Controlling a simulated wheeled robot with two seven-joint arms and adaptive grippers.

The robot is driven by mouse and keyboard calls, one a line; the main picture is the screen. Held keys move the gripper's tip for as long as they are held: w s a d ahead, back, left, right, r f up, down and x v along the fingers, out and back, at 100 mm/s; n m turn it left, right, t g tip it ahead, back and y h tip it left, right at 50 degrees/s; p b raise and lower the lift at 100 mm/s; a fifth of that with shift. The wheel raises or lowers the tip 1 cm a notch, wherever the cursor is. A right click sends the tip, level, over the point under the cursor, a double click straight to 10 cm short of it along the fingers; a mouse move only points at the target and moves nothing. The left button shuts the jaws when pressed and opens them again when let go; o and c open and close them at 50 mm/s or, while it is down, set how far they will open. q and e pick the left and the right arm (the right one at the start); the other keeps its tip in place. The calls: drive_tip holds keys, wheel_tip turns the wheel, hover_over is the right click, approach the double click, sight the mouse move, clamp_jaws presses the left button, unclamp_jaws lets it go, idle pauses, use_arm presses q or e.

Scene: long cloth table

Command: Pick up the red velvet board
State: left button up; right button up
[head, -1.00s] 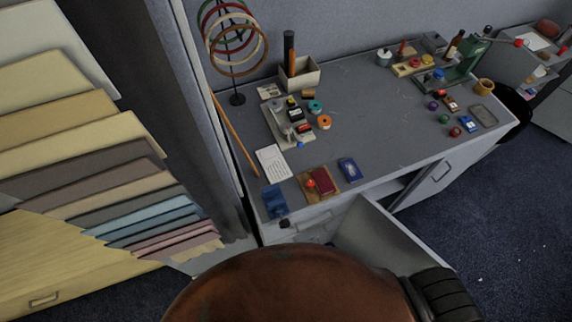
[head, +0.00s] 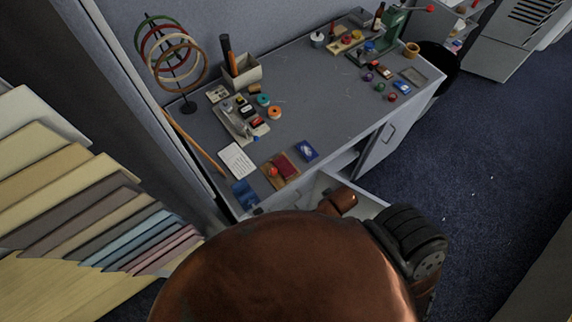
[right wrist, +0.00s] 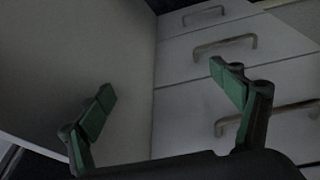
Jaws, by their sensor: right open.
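The red velvet board (head: 286,165) appears in the head view as a small dark red piece lying on a tan-brown base near the front edge of the desk (head: 325,105). A small orange-red thing (head: 272,171) sits at its left. My right gripper (right wrist: 163,82) shows in the right wrist view with its two green-padded fingers spread and nothing between them. It faces pale drawer fronts with metal handles (right wrist: 225,45), below the desk top. The board is not in that view. Neither gripper shows in the head view.
A blue packet (head: 306,151) lies right of the board, a blue item (head: 244,194) and a white card (head: 237,160) to its left. A drawer (head: 322,186) stands open below the desk's front edge. The desk's middle is mostly clear.

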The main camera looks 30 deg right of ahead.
drive_tip(key=w+d+r+t+h+p, duration=0.15)
drive_tip(key=w+r, duration=0.25)
drive_tip(key=r, duration=0.9)
drive_tip(key=w+r+n+t, duration=0.1)
drive_tip(key=w+r+t, duration=0.9)
drive_tip(key=w+r, duration=0.85)
drive_tip(key=w+a+r+n+t+y, duration=0.3)
drive_tip(key=w+a+r+n+y, duration=0.15)
drive_tip(key=w+a+r, duration=0.3)
drive_tip(key=s+a+n+g+y, duration=0.3)
drive_tip(key=a+n+g+y, duration=0.3)
drive_tip(key=a+n+y, duration=0.65)
drive_tip(key=g+h, duration=1)
drive_tip(key=g, duration=0.2)
approach(285, 166)
drive_tip(key=shift+w+a+n, duration=0.15)
drive_tip(key=shift+a+n, duration=0.15)
drive_tip(key=shift+a, duration=0.15)
wheel_tip(285, 166, down, 2)
drive_tip(key=shift+d+f, duration=0.1)
drive_tip(key=shift+f, duration=0.05)
drive_tip(key=x, duration=0.5)
drive_tip(key=shift+f, duration=0.3)
